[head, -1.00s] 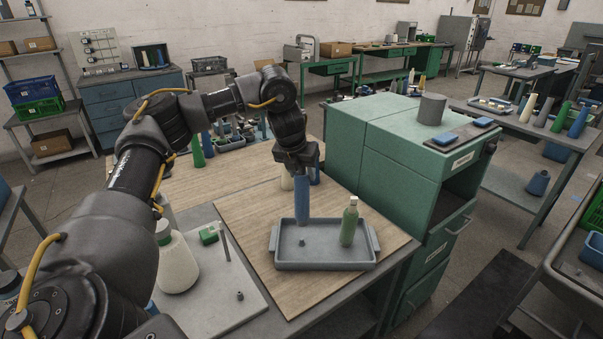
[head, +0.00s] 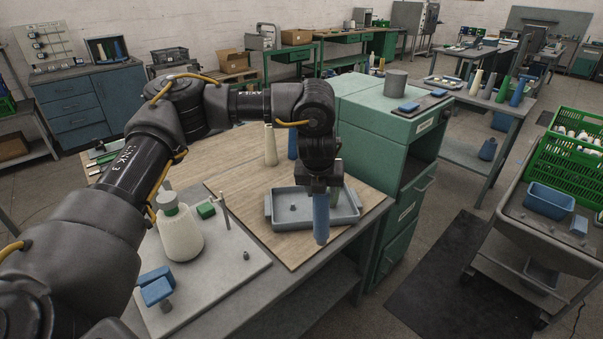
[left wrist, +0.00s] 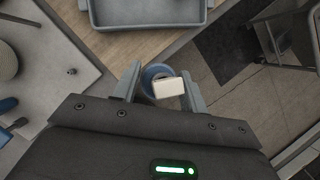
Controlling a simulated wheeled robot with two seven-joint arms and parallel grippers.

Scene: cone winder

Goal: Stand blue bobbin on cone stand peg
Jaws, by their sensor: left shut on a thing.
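My left gripper (head: 322,188) points down and is shut on the blue bobbin (head: 321,220), which hangs upright in front of the grey tray's near right side. In the left wrist view the bobbin (left wrist: 152,74) sits between the two fingers (left wrist: 158,88), seen from above, with a pale block over part of it. The grey tray (head: 288,224) rests on the wooden board; a small knob (head: 293,208) shows in it. A grey plate (head: 215,267) to the left bears a short dark peg (head: 246,256) and a thin upright rod (head: 221,205). I cannot tell which is the cone stand peg.
A green cabinet (head: 375,140) stands behind right. A cart (head: 530,225) with crates stands at right, with floor between.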

